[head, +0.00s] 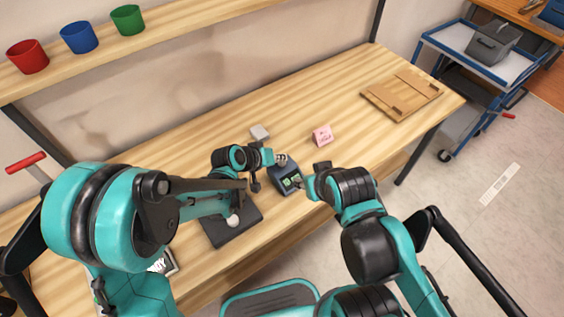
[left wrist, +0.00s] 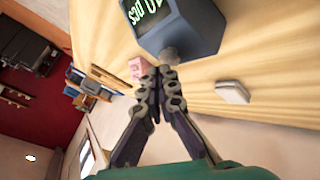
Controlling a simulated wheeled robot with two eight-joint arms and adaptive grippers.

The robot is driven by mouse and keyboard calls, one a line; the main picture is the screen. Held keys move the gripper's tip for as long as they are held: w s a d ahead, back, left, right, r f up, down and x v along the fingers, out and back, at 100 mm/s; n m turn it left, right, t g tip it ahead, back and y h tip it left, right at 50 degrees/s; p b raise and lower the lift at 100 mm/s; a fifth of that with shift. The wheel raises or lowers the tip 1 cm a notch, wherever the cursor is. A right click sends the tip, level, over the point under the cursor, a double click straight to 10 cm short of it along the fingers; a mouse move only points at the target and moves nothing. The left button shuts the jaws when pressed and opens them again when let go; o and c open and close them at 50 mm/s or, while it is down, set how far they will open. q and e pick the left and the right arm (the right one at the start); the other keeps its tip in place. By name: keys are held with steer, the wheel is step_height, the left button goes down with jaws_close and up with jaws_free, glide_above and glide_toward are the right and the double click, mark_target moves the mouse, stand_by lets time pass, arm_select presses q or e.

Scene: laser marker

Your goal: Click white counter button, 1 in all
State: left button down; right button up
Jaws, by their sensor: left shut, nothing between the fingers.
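The counter (head: 287,179) is a dark blue-grey box with a green lit display on the wooden table. In the left wrist view the counter (left wrist: 185,28) fills the top, and a pale grey round button (left wrist: 169,54) sticks out of it. My left gripper (head: 279,160) is shut and empty at the counter's back edge. In the left wrist view its fingertips (left wrist: 163,72) are right at the button; whether they touch it I cannot tell. My right gripper (head: 311,181) is just right of the counter, and its fingers are mostly hidden by its own arm.
A white block (head: 260,132) and a pink box (head: 322,135) stand behind the counter. A dark pad (head: 232,228) lies to its left. A wooden board (head: 402,95) lies at the right. The table between pink box and board is clear.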

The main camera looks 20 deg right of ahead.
mark_target(280, 164)
arm_select(q)
steer(key=shift+f+b, duration=0.5)
steer(key=shift+r, duration=0.15)
stand_by(0.5)
steer(key=shift+r+p, duration=0.7)
steer(key=shift+r, duration=0.1)
steer(key=shift+r+p, duration=1.85)
steer(key=shift+r, duration=0.7)
steer(key=shift+f, duration=0.1)
